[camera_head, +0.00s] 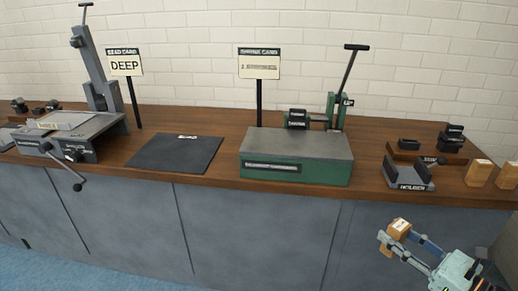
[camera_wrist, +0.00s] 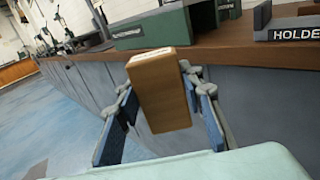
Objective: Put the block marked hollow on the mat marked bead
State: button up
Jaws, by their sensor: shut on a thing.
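My gripper (camera_head: 391,240) is shut on a tan wooden block (camera_head: 399,227), in front of the bench at the lower right in the head view. In the wrist view the same block (camera_wrist: 160,95) stands between the two fingers, slightly tilted; its marking is too small to read. A flat dark mat (camera_head: 172,156) lies bare on the bench at left of centre. It has a small white label at its back edge that looks like BEAD. The mat is far to the left of my gripper.
Two more tan blocks, one (camera_head: 480,172) beside the other (camera_head: 508,176), stand at the bench's right end. A dark holder (camera_head: 410,185) sits left of them. A green press (camera_head: 296,172) stands between mat and holder. A grey machine (camera_head: 75,130) and sign (camera_head: 126,66) are near the mat.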

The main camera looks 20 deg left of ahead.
aim_at(176, 152)
jog(key=u, duration=1.1)
jog(key=i+j+u, duration=0.3)
jog(key=j+u, duration=0.15)
